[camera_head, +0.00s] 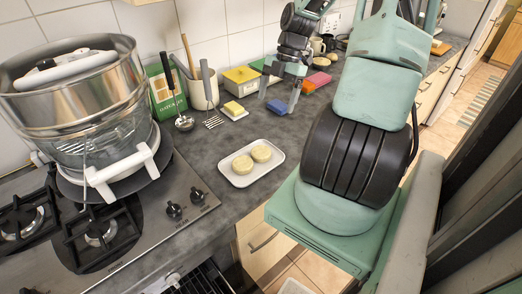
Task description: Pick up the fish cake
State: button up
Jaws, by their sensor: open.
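Two round, pale yellow cakes that look like fish cakes lie side by side on a white rectangular tray (238,182) on the grey counter. One fish cake (242,165) is at the left and the other fish cake (261,153) is at the right, slightly farther back. My gripper (281,95) is open above the counter, behind and to the right of the tray, apart from both cakes. My arm hides part of the counter to the right.
A steel and glass steamer (75,95) stands on the gas hob (135,235) at the left. At the back are a utensil crock (202,92), a yellow box (241,80), a small butter dish (234,111) and coloured sponges (316,81). The counter around the tray is clear.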

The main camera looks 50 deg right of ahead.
jog(key=p, duration=0.2)
send_over(262, 150)
jog(key=d, duration=0.2)
jog(key=f, duration=1)
jog(key=shift+s+a+f, duration=0.2)
jog(key=shift+s+f, duration=0.1)
jog(key=shift+f, duration=0.05)
jog(key=shift+w+d+p+x, duration=0.15)
jog(key=shift+p+x, duration=0.4)
jog(key=shift+x, duration=0.85)
jog(key=shift+w+d+p+x, duration=0.15)
jog(key=shift+p+x, duration=0.4)
jog(key=shift+x, duration=0.85)
jog(key=shift+s+f, duration=0.1)
jog(key=c, duration=1.1)
